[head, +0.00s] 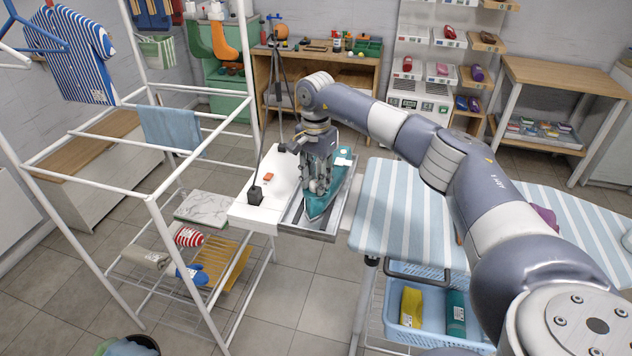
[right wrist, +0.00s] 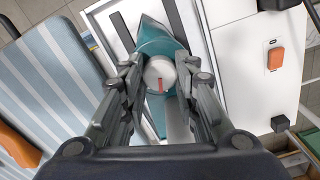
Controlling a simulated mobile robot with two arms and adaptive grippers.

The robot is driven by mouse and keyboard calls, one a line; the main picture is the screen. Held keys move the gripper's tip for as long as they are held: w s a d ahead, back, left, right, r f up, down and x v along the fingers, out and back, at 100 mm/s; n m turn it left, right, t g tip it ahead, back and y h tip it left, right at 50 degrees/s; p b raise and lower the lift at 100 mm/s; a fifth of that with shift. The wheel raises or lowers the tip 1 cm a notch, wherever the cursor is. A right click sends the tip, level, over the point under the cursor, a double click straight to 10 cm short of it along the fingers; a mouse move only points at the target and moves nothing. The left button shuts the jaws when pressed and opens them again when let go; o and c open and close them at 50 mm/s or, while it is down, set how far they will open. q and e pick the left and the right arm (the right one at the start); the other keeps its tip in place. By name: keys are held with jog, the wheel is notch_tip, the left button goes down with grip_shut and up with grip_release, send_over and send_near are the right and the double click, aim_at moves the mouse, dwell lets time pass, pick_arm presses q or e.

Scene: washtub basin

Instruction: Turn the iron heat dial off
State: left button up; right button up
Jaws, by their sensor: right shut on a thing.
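The teal iron (head: 318,208) lies in a metal tray (head: 305,235) at the right end of a white stand, and it also shows in the right wrist view (right wrist: 152,38). Its round white heat dial (right wrist: 159,70) carries a red mark, which points toward the bottom of the right wrist view. My right gripper (head: 318,187) reaches down over the iron, its fingers on either side of the dial and shut on it. The dial is hidden behind the fingers in the head view. My left gripper is not in view.
An orange switch (head: 267,176) sits on the white stand top (head: 275,195), left of the tray. A striped ironing board (head: 400,205) is close on the right, with a blue basket (head: 430,325) below. A white drying rack (head: 150,195) stands on the left.

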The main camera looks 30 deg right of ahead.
jog(key=n+b, duration=0.1)
jog(key=n, duration=0.5)
jog(key=shift+n, duration=0.3)
jog(key=n, duration=0.6)
dwell(0.4)
jog(key=o, duration=0.8)
notch_tip(320, 180, up, 12)
jog(key=shift+r, duration=0.1)
